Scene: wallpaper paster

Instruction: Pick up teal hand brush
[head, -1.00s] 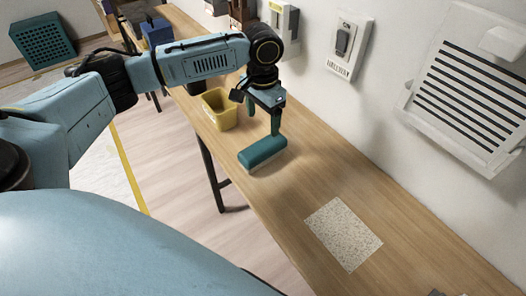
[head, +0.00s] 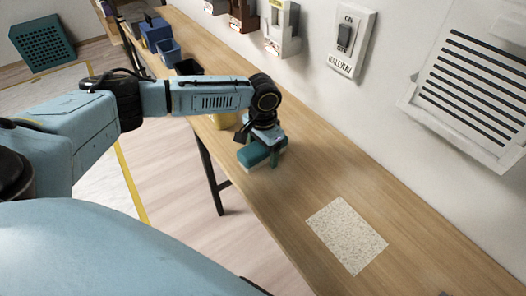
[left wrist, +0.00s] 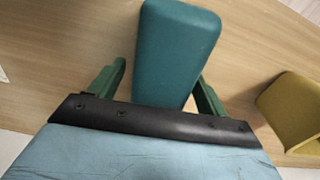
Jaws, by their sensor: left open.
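The teal hand brush (head: 256,153) lies on the wooden table, near its front edge. In the left wrist view the brush (left wrist: 172,55) shows its smooth teal top and runs in between the two green fingers. My left gripper (head: 262,158) is low over the brush, with a finger on each side of it. In the left wrist view the left gripper (left wrist: 158,90) is open, and gaps show between its fingers and the brush. The bristles are hidden from the wrist view. My right gripper is not in view.
A yellow bin (head: 224,120) stands just behind the brush, partly hidden by my arm; it also shows in the wrist view (left wrist: 292,110). A speckled sheet (head: 346,235) lies flat on the table. Blue bins (head: 157,32) stand farther back. The wall with a switch (head: 347,40) borders the table.

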